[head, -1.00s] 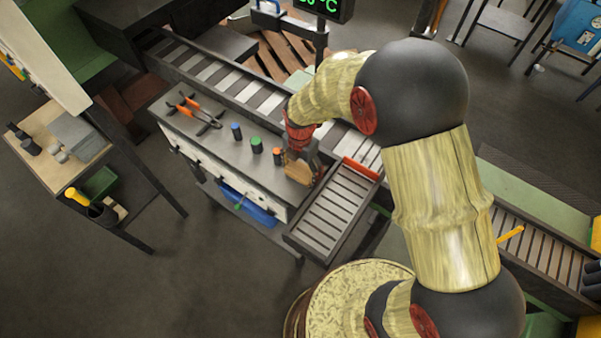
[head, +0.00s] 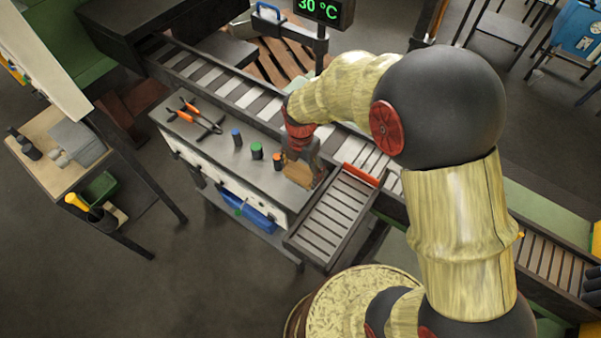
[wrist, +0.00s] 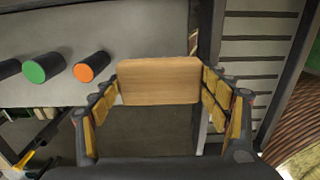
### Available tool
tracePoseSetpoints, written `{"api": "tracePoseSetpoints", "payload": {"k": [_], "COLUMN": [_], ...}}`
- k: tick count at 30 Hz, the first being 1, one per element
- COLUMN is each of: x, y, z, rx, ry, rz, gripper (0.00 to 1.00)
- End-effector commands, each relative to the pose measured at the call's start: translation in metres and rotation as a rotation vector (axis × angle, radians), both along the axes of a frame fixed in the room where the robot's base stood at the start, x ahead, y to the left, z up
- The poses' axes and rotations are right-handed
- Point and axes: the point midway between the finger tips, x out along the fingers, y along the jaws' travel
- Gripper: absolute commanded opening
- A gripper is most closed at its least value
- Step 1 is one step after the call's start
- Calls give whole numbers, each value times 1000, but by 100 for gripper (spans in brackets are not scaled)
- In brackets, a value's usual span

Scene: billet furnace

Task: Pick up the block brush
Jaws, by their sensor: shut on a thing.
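The block brush (wrist: 160,82) shows in the wrist view as a flat wooden block with pale wood grain. My gripper (wrist: 161,92) has a finger on each side of it and is shut on it. In the head view the brush (head: 298,174) is a small tan shape at the right end of the grey workbench top, beside the short roller section. My gripper (head: 302,155) reaches down to it there. The brush's underside is hidden, and I cannot tell whether it touches the bench.
On the grey workbench (head: 208,147) stand an orange-topped cylinder (head: 278,160), a green one (head: 257,151) and a blue one (head: 236,137), left of the brush. Orange-handled tongs (head: 196,116) lie further left. A roller conveyor (head: 215,80) runs behind; a short roller section (head: 335,215) lies right.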

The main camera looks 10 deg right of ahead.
Motion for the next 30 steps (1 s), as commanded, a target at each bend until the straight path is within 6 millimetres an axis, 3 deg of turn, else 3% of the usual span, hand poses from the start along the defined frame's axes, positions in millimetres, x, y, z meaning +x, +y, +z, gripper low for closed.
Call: {"api": "tracePoseSetpoints", "payload": {"k": [6,16,21,30], "x": [-40,-106,-122,-127], "y": [7,17,19,20], "z": [51,77,83,85], "rx": [1,1,1,0], "ry": [-6,-2,-1,0], "rz": [3,3,2,1], "gripper": [42,42,42,42]}}
